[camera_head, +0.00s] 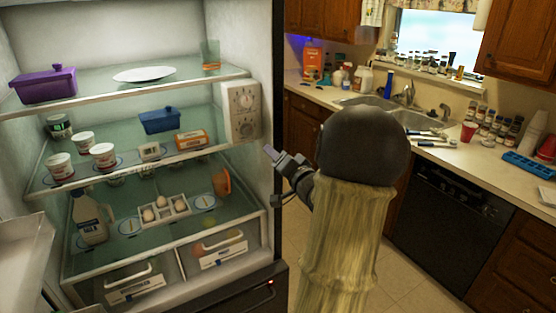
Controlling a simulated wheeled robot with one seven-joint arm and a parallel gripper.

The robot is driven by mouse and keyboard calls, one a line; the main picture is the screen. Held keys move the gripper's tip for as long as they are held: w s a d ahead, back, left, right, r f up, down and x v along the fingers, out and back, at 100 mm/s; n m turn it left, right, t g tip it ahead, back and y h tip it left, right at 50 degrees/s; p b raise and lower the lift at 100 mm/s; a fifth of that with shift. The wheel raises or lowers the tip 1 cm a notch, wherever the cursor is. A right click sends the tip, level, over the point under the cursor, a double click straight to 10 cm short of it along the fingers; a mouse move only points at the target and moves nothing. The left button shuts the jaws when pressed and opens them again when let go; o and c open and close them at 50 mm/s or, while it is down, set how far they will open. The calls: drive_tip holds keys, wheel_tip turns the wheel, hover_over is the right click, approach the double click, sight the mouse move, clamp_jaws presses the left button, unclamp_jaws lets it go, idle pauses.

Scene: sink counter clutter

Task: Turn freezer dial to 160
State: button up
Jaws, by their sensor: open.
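A pale control box (242,110) is fixed at the right end of the fridge's shelves, between the top and middle shelf. It carries two round dials, an upper dial (243,97) and a lower dial (244,128). Their markings are too small to read, and I cannot tell which is the freezer dial. My gripper (268,150) is open and empty, in front of the fridge's right edge, a little below and right of the control box and apart from it in the picture. My arm covers part of the kitchen behind.
The fridge shelves (100,167) hold a purple container (44,85), a white plate (144,74), a blue container (160,121), several cups, an egg tray (167,211) and a milk jug (90,217). The fridge door (22,255) stands open at left. A cluttered sink counter (455,155) lies right.

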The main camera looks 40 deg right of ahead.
sight(249, 131)
drive_tip(key=n, duration=0.3)
drive_tip(key=n+p, duration=0.1)
drive_tip(key=n, duration=0.3)
drive_tip(key=shift+w+d+r, duration=0.15)
drive_tip(key=shift+w+r, duration=0.05)
drive_tip(key=p+x, duration=0.6)
drive_tip(key=x, duration=1.1)
drive_tip(key=shift+w+p, duration=0.25)
drive_tip(key=shift+p, duration=0.15)
drive_tip(key=shift+c, duration=0.2)
drive_tip(key=c, duration=0.9)
drive_tip(key=shift+c, duration=0.2)
